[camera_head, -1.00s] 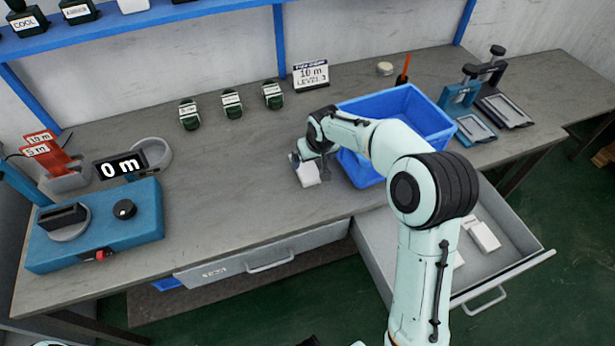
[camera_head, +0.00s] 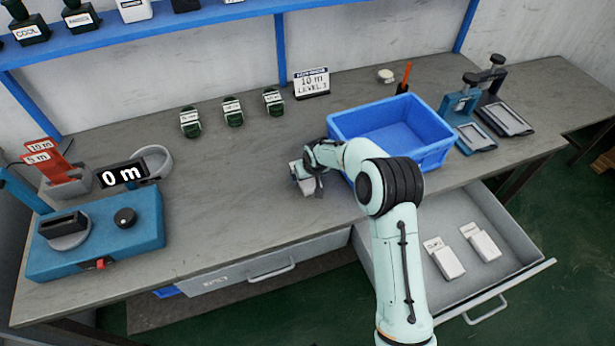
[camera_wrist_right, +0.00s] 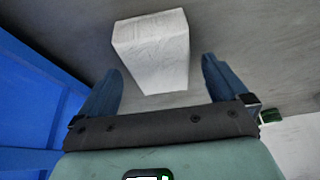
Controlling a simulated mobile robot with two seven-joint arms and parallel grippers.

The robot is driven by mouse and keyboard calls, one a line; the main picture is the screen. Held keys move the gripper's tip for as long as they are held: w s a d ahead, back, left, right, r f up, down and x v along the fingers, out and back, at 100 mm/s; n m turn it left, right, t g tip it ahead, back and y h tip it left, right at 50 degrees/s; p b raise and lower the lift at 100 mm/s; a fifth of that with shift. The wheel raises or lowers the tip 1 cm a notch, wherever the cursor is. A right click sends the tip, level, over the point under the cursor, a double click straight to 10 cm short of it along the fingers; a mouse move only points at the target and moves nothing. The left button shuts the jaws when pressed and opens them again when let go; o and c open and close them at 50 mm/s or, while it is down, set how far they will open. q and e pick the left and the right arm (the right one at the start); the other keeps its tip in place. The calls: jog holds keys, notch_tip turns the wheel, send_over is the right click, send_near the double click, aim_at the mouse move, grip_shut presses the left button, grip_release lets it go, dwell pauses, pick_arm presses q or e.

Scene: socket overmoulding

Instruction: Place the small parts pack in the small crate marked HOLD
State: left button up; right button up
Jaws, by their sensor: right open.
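A small white pack (camera_head: 302,180) is on the grey bench, left of the blue crate (camera_head: 437,156). In the wrist view the white pack (camera_wrist_right: 152,50) lies just beyond and between the fingertips, with gaps on both sides. My right gripper (camera_wrist_right: 162,68) is open. In the head view the right gripper (camera_head: 313,178) is low over the bench beside the pack, partly hidden by its own wrist. No HOLD marking is readable on the blue crate, which looks empty. My left gripper is not in view.
An open drawer (camera_head: 420,282) below the bench holds two white packs (camera_head: 444,258). A blue machine (camera_head: 95,235) is at left. Several dark bottles (camera_head: 232,112) stand at the back.

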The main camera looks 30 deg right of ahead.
jog(key=shift+w+f, duration=0.1)
jog(key=shift+f, duration=0.35)
jog(key=shift+f, duration=0.25)
jog(key=c, duration=1.1)
jog(key=shift+r, duration=0.1)
